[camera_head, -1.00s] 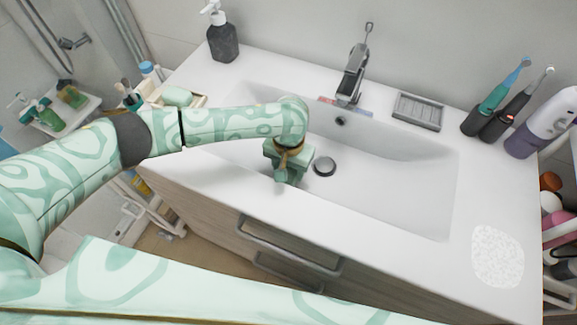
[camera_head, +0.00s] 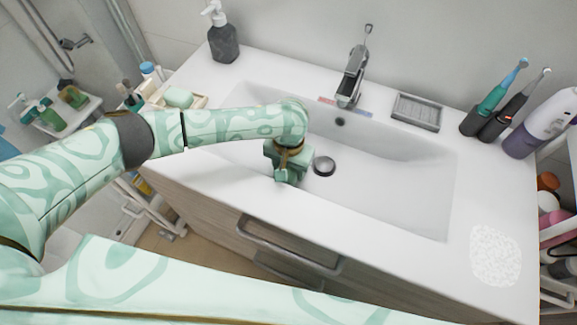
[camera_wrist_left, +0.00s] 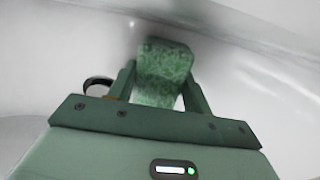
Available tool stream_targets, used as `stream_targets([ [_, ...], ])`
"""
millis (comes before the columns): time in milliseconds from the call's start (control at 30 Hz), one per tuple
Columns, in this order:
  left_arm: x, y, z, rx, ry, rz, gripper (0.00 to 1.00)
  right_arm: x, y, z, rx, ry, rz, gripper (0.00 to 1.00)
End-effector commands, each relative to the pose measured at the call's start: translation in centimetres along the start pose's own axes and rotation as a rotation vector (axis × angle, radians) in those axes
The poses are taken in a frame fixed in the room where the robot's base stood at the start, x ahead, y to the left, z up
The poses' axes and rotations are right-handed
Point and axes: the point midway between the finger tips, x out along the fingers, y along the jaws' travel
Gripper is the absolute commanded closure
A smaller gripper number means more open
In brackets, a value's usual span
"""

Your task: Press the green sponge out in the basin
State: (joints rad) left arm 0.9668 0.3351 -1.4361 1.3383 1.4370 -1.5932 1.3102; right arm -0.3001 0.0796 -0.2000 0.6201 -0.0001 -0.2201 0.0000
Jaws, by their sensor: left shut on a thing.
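My left gripper (camera_head: 288,170) reaches down into the white basin (camera_head: 400,190), near its front left part, just left of the drain plug (camera_head: 324,166). In the left wrist view my left gripper (camera_wrist_left: 158,85) is shut on the green sponge (camera_wrist_left: 166,62), which sits between the two fingers. The sponge is speckled green and lies close to the basin surface; I cannot tell whether it touches it. In the head view the sponge is hidden by the gripper and wrist. My right gripper is not in view.
The faucet (camera_head: 352,78) stands behind the basin. A grey soap dish (camera_head: 417,111), toothbrushes (camera_head: 492,105) and a white-purple bottle (camera_head: 540,125) stand on the right. A dark pump bottle (camera_head: 223,42) and a tray with a pale green soap (camera_head: 178,97) are on the left. The basin's right half is clear.

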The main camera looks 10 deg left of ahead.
Motion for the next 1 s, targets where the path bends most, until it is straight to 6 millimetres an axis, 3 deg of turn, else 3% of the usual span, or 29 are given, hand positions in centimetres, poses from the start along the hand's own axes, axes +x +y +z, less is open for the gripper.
stream_targets([
  [1000, 0.26, -0.07, 0.07, 0.000, -0.001, -0.002, 0.69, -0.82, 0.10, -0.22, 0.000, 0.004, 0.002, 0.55],
])
